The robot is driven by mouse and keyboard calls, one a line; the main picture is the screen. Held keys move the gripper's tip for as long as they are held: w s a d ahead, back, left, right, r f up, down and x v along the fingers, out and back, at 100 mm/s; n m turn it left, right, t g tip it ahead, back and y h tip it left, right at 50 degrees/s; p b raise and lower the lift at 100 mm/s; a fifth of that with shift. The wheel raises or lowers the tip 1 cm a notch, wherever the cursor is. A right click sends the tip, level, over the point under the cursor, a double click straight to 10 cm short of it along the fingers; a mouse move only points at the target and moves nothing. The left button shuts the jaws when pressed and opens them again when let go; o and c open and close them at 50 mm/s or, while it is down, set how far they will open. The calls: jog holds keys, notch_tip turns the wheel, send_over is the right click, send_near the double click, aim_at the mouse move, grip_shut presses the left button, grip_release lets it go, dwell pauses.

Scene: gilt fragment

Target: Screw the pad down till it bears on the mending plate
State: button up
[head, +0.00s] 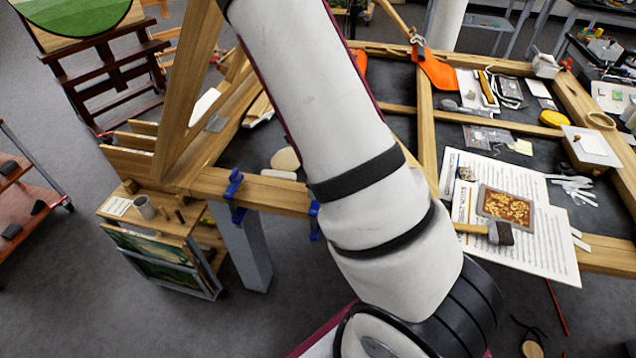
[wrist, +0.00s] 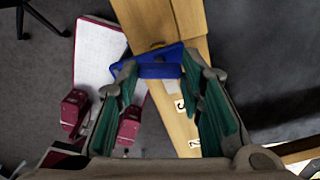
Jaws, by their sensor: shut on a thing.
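In the wrist view, my gripper (wrist: 160,67) has its green-padded fingers shut on a blue clamp (wrist: 158,58) at the edge of a wooden beam (wrist: 168,20). The clamp's screw and pad cannot be made out, nor can any gap beneath the pad. I cannot make out the mending plate. In the head view, two blue clamps, one at the left (head: 233,183) and one further right (head: 313,220), sit on the front rail of the wooden frame; I cannot tell which one I hold. My gripper does not show in the head view.
A small cabinet (head: 150,225) stands below the rail at the left.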

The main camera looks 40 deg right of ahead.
jog(key=m, duration=0.5)
jog(key=shift+m, duration=0.3)
dwell(0.4)
jog(key=o, duration=1.2)
jog(key=shift+c, duration=0.2)
jog(key=shift+r, duration=0.15)
notch_tip(320, 180, up, 12)
